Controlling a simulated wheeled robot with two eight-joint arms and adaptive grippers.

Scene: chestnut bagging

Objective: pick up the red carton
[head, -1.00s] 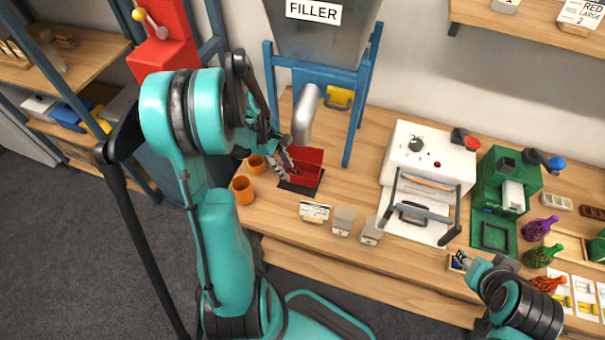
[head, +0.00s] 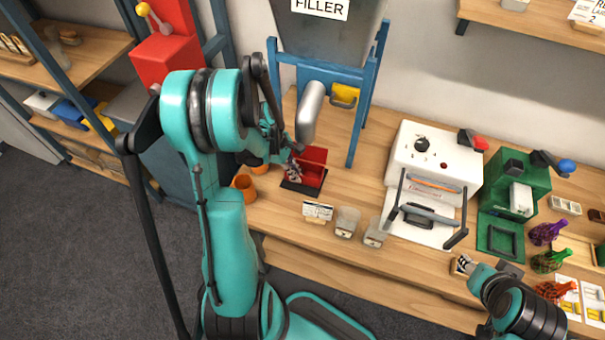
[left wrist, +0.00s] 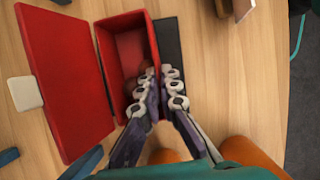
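The red carton (head: 312,173) stands on a dark base plate (head: 301,187) on the bench below the filler spout, with its lid open. In the left wrist view the open carton (left wrist: 124,48) shows its hollow inside, with the lid (left wrist: 62,82) folded out to the left. My left gripper (head: 293,166) is at the carton's left side. In the left wrist view its fingers (left wrist: 158,78) straddle one side wall, one inside and one outside, with their tips close together on it. My right gripper (head: 464,265) is at the bench's front edge; its fingers are too small to read.
Orange cups (head: 244,186) stand just left of the carton. The filler's blue frame (head: 358,110) and metal spout (head: 309,112) are close behind. A white sealer (head: 432,165) is to the right.

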